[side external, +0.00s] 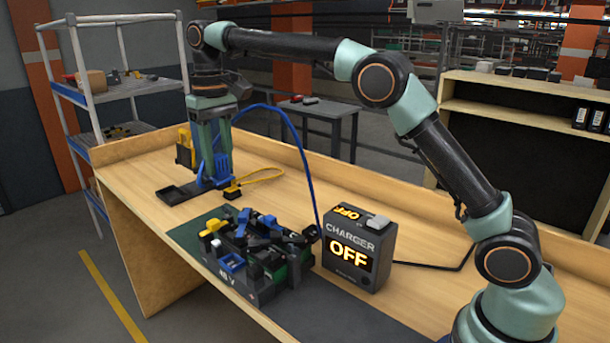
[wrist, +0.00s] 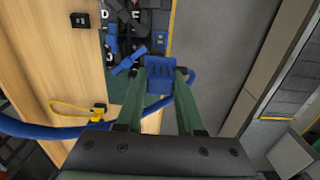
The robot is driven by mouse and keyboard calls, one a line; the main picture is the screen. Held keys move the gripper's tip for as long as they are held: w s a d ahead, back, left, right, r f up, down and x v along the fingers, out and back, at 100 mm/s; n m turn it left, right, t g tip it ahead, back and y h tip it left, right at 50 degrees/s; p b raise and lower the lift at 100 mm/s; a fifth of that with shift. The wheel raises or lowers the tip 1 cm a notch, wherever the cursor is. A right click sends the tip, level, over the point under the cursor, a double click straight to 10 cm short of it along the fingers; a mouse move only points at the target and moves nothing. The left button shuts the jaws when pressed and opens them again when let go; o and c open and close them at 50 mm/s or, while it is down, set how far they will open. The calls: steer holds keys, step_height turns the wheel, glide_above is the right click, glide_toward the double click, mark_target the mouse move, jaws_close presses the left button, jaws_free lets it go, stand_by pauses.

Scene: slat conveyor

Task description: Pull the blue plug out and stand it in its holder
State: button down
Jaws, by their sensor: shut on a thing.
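The blue plug (wrist: 160,75) is between the two green fingers of my gripper (wrist: 162,92), which is shut on it. In the side view my gripper (side external: 214,150) points down at the far left of the bench, low over a black and blue holder (side external: 172,194). The fingers partly cover the holder. I cannot tell whether the plug touches it. A blue cable (side external: 298,148) arches from my gripper to the charger (side external: 358,242), which reads OFF. The black and green battery (side external: 262,292) stands apart, with blue levers on top.
A yellow plug (side external: 232,192) with a yellow cable lies on the bench (side external: 140,173) close to the holder. A yellow and black piece (side external: 184,152) stands behind the holder. A raised wooden rim runs along the back.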

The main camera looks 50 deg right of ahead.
steer(key=shift+d, duration=0.1)
steer(key=s+d+f, duration=0.1)
steer(key=s+d, duration=0.2)
steer(key=d, duration=2.1)
steer(key=shift+d, duration=0.3)
steer(key=shift+f, duration=0.1)
steer(key=shift+f, duration=10)
steer(key=shift+f, duration=1.1)
steer(key=shift+c, duration=2.2)
jaws_free()
step_height(320, 180, up, 12)
